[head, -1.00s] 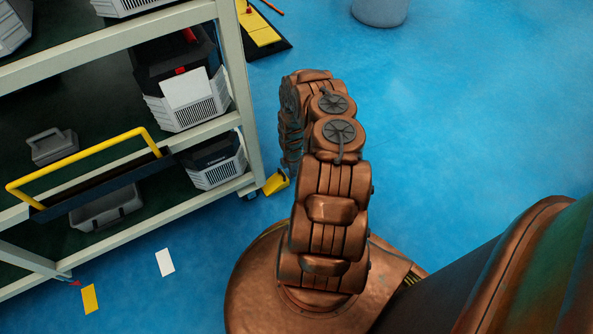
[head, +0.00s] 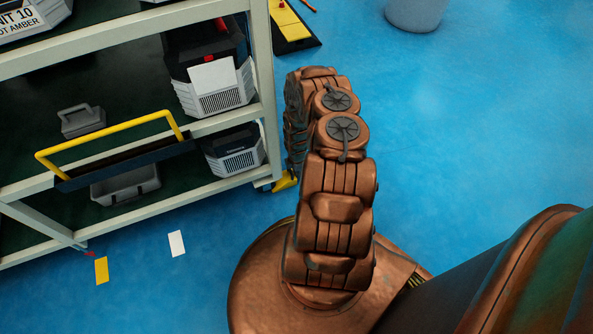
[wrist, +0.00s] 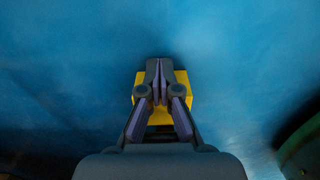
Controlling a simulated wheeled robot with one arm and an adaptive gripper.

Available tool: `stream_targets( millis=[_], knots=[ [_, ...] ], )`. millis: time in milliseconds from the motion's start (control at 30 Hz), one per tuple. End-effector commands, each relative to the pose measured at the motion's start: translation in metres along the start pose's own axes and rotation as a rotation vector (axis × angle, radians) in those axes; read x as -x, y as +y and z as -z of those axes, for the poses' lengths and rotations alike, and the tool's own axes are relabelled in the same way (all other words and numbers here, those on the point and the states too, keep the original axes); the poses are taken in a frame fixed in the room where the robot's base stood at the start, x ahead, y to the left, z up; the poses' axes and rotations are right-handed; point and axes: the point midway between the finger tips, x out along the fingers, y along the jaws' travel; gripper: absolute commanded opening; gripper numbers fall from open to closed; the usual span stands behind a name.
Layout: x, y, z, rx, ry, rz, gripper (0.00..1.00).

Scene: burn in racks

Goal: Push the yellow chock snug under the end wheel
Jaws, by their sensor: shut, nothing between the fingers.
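The yellow chock (head: 284,182) lies on the blue floor by the rack's near right corner, partly hidden behind my arm in the head view. The end wheel (head: 264,187) shows as a small dark shape under that corner, left of the chock. I cannot tell whether they touch. In the wrist view my gripper (wrist: 158,68) is shut and empty, its fingertips over the yellow chock (wrist: 184,77). Whether the fingers touch the chock is unclear. The head view hides my fingers behind the arm.
The rack (head: 265,90) holds grey-white units (head: 211,85) and a yellow handle (head: 105,135) sticking out. White (head: 177,243) and yellow (head: 101,270) cards lie on the floor. A grey bin (head: 415,12) stands at the back. Floor right of my arm is open.

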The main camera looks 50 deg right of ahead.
Motion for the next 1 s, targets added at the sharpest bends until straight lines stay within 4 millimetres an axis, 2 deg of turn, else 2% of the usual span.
stream_targets(
  millis=[467,933,1000],
  knots=[
    [0.0,-0.002,-0.002,-0.005,0.001,0.002,0.0],
    [0.003,0.007,-0.032,0.006,-0.001,-0.004,0.0],
    [0.01,0.007,-0.032,0.008,-0.001,-0.004,0.0]
  ],
)
